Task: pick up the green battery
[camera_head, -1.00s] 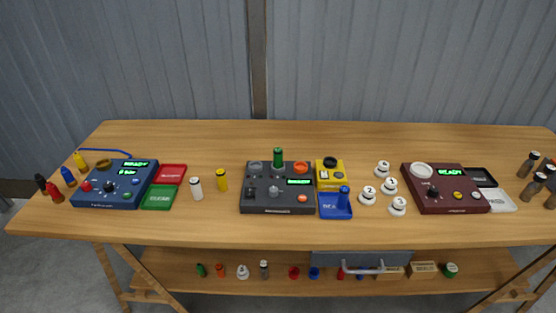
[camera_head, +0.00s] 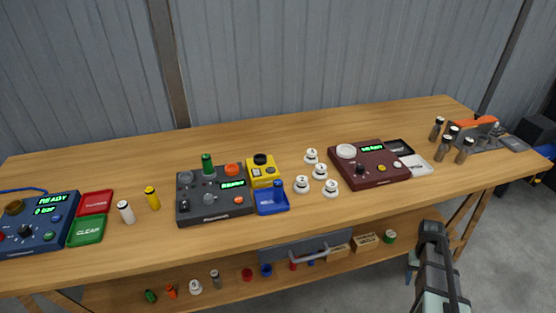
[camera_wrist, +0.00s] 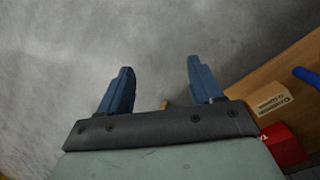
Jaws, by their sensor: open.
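A green battery (camera_head: 207,163), a small upright cylinder, stands at the back of the dark grey console (camera_head: 213,214) in the head view. It is left of that console's orange button. A second small green cylinder (camera_head: 151,296) lies on the lower shelf; I cannot tell what it is. My gripper (camera_wrist: 161,72) is open and empty in the wrist view, with two blue fingers apart over bare grey floor. In the head view my arm is at the lower right, in front of the table and far from the green battery. The green battery is not in the wrist view.
A white cylinder (camera_head: 126,212) and a yellow one (camera_head: 152,198) stand left of the grey console. A yellow box (camera_head: 263,172) and a blue tray (camera_head: 271,206) adjoin its right. Several white discs and a maroon console (camera_head: 369,164) are farther right. The table's back strip is clear.

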